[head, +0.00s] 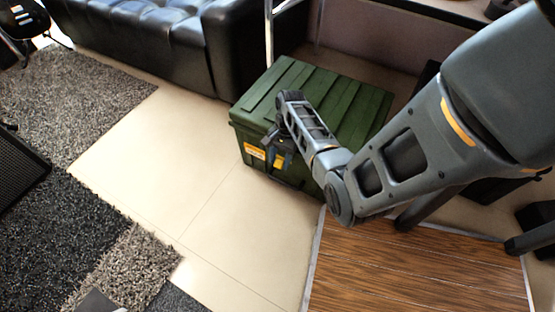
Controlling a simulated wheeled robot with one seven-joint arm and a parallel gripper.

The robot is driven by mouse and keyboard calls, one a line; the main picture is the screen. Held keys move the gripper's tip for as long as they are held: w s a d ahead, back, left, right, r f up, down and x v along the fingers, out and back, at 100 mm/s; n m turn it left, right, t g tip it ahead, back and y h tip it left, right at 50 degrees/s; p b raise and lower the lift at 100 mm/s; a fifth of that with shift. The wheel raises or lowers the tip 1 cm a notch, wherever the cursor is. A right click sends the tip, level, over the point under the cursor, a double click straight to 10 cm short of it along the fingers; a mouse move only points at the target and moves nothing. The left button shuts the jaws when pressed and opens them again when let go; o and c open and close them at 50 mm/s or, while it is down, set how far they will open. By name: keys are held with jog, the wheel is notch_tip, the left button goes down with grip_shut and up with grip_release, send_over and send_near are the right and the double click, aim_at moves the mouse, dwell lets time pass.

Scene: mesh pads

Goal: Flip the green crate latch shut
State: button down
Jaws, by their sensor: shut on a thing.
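The green crate (346,105) stands on the tile floor with its ribbed lid down. An orange and white label (255,151) is on its front face. My arm reaches in from the right, and my gripper (279,160) is at the crate's front face, just below the lid edge and right of the label. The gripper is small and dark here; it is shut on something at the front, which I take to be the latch. The latch itself is mostly hidden by the gripper, so its angle cannot be told.
A black leather sofa (160,36) stands behind and left of the crate. A wood-grain surface (415,270) with a pale edge is at the lower right. Grey shaggy rugs (70,100) lie at the left. Bare tiles (165,165) in front of the crate are clear.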

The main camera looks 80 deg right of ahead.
jog(key=shift+s+d+r+y, duration=0.2)
jog(key=shift+d+r+y, duration=0.1)
jog(key=shift+d+y, duration=0.35)
jog(key=shift+a, duration=0.1)
jog(key=c, duration=0.8)
grip_release()
jog(key=p+v, duration=0.3)
jog(key=v, duration=0.4)
jog(key=shift+d+r, duration=0.2)
jog(key=shift+r, duration=0.1)
jog(key=shift+s, duration=0.1)
